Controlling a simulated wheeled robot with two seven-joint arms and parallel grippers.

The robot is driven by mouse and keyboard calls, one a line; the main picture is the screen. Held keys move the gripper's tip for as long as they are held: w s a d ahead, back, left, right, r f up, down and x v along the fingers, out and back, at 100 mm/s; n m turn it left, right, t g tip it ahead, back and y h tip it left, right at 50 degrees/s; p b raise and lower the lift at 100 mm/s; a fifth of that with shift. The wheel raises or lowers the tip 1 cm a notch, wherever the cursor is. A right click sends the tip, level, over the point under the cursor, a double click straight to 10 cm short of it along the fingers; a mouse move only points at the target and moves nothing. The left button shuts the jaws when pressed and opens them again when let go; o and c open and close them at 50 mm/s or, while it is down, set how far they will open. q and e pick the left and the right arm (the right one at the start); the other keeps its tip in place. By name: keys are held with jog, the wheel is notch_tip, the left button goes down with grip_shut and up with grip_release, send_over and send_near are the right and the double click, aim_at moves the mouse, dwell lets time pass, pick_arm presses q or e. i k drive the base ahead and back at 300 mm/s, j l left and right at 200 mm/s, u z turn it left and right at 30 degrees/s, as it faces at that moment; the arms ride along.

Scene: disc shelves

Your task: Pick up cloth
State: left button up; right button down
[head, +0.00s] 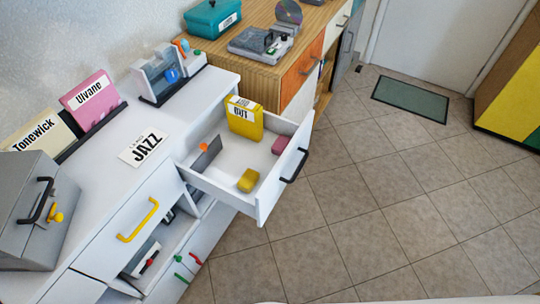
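I cannot pick out anything that is clearly a cloth. An open white drawer (232,188) sticks out from the white cabinet. In it are a small yellow block-like item (249,180), a pink item (281,144) by the front wall, a yellow labelled box (245,118) at the far side, and a grey upright plate (206,155). Whether the small yellow or pink item is a folded cloth or a sponge, I cannot tell. Neither of my grippers is in view.
A grey box (30,205) with a black handle stands on the cabinet at left. A JAZZ card (143,146) lies on the top, and pink (92,100) and cream (32,130) labelled cards stand in a rack. The tiled floor (400,215) is clear, with a grey mat (411,98) by the door.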

aim_at(282, 142)
jog(key=u, duration=2.2)
jog(key=z, duration=2.35)
jog(key=i+l+u, duration=0.2)
jog(key=l, duration=0.2)
jog(key=i+l+u, duration=0.2)
jog(key=l, duration=0.25)
jog(key=l+u, duration=0.2)
jog(key=l, duration=0.2)
